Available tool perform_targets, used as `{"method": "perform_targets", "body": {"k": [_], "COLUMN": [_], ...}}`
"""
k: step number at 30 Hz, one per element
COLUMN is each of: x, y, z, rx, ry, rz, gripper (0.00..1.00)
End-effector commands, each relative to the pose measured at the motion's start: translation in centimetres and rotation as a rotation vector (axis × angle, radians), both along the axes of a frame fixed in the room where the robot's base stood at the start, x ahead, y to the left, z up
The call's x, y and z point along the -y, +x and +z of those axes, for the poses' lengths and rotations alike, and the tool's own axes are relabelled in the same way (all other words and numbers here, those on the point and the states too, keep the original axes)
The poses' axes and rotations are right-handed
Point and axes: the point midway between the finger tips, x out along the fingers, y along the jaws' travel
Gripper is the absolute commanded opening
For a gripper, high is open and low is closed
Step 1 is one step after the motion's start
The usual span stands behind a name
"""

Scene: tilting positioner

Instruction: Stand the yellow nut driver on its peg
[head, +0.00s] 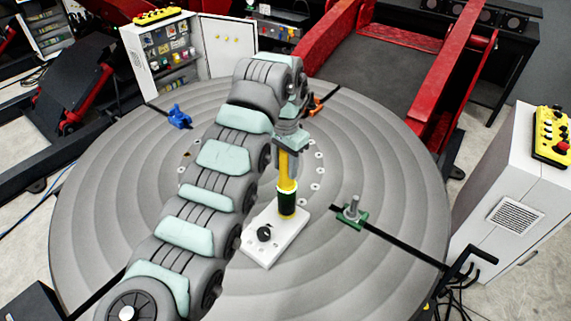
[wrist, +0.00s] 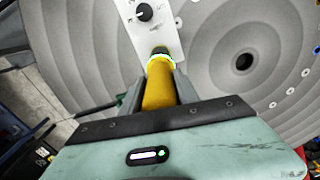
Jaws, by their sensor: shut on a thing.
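The yellow nut driver (head: 286,185) is upright in my gripper (head: 287,163), which is shut on its upper part. It also shows in the wrist view (wrist: 159,95) between the two fingers (wrist: 163,78). Its lower end meets a dark cylinder with a lit green ring (head: 286,203) over the far right part of a white plate (head: 283,239). I cannot tell whether this cylinder belongs to the driver or is its peg. No bare peg shows, and the contact underneath is hidden.
A black knob (head: 264,233) sits on the white plate. A green clamp with a bolt (head: 352,213) stands to the right on the round grey table (head: 390,260). A blue clamp (head: 179,117) and an orange one (head: 315,104) are farther back.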

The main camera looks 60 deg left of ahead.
Motion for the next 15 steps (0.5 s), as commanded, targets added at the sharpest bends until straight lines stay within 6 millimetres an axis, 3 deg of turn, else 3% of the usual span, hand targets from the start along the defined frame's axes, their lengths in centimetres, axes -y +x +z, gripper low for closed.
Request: {"method": "perform_targets", "body": {"k": [14, 15], "x": [-0.06, -0.06], "y": [0.01, 0.01], "z": [-0.72, -0.72], "rx": [0.0, 0.0], "ry": [0.002, 0.002], "rz": [0.0, 0.0], "gripper": [0.0, 0.38]}}
